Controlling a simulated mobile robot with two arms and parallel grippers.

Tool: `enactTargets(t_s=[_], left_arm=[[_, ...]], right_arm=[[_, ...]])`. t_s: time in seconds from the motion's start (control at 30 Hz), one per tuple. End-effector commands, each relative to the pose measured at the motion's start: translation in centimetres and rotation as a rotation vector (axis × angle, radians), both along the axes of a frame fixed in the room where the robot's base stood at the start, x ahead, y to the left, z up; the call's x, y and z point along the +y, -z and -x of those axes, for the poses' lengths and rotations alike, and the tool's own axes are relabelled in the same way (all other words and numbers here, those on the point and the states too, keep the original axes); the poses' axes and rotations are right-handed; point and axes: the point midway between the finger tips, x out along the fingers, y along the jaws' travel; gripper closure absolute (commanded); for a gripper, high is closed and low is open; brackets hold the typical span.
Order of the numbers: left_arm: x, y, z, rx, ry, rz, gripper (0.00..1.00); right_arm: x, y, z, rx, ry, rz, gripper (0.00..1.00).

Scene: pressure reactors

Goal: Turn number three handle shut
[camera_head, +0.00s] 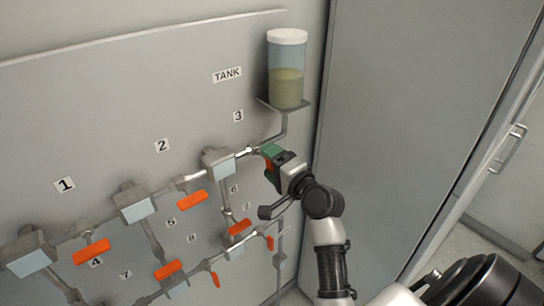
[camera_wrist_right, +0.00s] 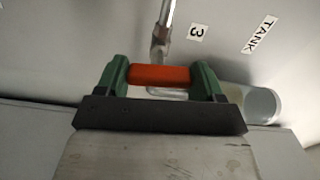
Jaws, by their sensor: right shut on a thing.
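The number three handle is orange and sits on the pipe under the label 3 (camera_head: 238,116). In the head view it is mostly hidden by my right gripper (camera_head: 271,160), with only a bit of orange showing between the green fingers. In the right wrist view the orange handle (camera_wrist_right: 160,75) lies crosswise between the two green fingertips of the right gripper (camera_wrist_right: 160,78), which are shut on its ends. The valve's metal pipe (camera_wrist_right: 161,38) runs upward behind it. My left gripper is not in view.
A tank (camera_head: 286,75) with yellowish liquid stands on a bracket just above my right gripper. Other orange handles (camera_head: 192,199) and grey blocks (camera_head: 135,202) line the panel to the left and below. A large grey door panel (camera_head: 400,120) stands at right.

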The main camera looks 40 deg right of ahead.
Motion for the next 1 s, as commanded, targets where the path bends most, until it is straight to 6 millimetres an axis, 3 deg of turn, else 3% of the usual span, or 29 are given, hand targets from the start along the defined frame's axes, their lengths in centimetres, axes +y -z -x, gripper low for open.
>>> enactTargets(t_s=[0.3, 0.8, 0.83, 1.0], left_arm=[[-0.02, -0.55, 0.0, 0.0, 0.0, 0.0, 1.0], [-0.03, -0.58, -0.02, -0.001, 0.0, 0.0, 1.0], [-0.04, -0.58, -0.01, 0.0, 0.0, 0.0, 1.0], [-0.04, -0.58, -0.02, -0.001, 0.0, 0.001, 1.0]], right_arm=[[-0.04, 0.01, 0.01, 0.008, 0.002, -0.107, 0.56], [-0.03, 0.05, 0.01, 0.01, 0.001, -0.126, 0.56], [-0.03, 0.05, 0.01, 0.01, 0.001, -0.126, 0.3], [-0.01, 0.04, 0.01, 0.01, 0.001, -0.124, 0.06]])
